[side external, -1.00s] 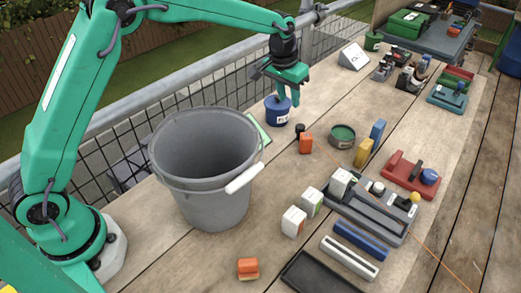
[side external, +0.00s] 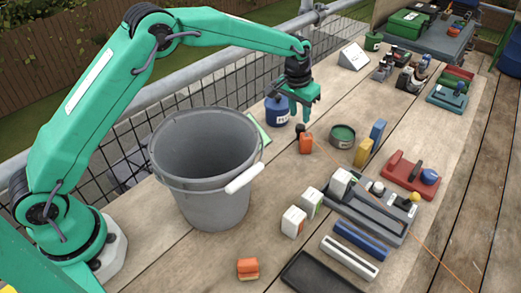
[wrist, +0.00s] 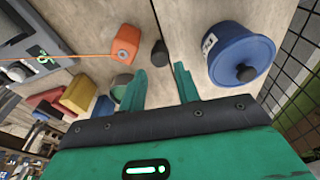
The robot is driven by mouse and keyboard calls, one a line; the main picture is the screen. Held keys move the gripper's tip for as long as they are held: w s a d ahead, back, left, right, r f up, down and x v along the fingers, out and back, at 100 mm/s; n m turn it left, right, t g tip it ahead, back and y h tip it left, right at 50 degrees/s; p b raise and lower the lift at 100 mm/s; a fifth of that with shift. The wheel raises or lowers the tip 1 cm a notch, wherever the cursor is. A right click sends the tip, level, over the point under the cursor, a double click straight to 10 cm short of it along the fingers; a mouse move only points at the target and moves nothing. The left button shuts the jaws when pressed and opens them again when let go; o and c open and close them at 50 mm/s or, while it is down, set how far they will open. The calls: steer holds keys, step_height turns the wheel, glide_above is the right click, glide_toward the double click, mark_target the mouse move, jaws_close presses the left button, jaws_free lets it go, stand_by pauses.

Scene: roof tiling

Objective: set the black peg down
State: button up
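The black peg (side external: 300,128) stands on the wooden table between the blue pot (side external: 278,111) and the orange block (side external: 306,144). My gripper (side external: 306,117) is just above the peg, fingers pointing down. In the wrist view the peg (wrist: 159,53) lies beyond the gap between my two fingers (wrist: 162,84), apart from both. The fingers are open with nothing between them. The blue pot, with a black knob on top, also shows in the wrist view (wrist: 238,48).
A large grey bucket (side external: 205,205) stands left of my gripper. A round green tin (side external: 342,137), a yellow block (side external: 364,152) and a blue block (side external: 378,132) stand to the right. A grey tray (side external: 375,222) is in front. A mesh railing runs behind.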

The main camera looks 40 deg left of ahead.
mark_target(301, 126)
steer(key=shift+w+d+f, duration=0.1)
steer(key=shift+w+f, duration=0.1)
steer(key=shift+f, duration=1.1)
steer(key=shift+w+a+f, duration=0.1)
steer(key=shift+w+f, duration=0.15)
steer(key=shift+f, duration=1)
steer(key=shift+w+d+f, duration=0.1)
steer(key=shift+w+f, duration=0.1)
steer(key=shift+f, duration=1.1)
steer(key=c, duration=0.6)
steer(key=shift+w, duration=0.1)
steer(key=shift+w+d, duration=0.25)
steer(key=shift+w, duration=0.8)
steer(key=shift+w+d, duration=0.2)
steer(key=shift+w, duration=0.9)
steer(key=shift+w+d, duration=0.25)
steer(key=shift+w, duration=0.8)
steer(key=shift+w, duration=0.1)
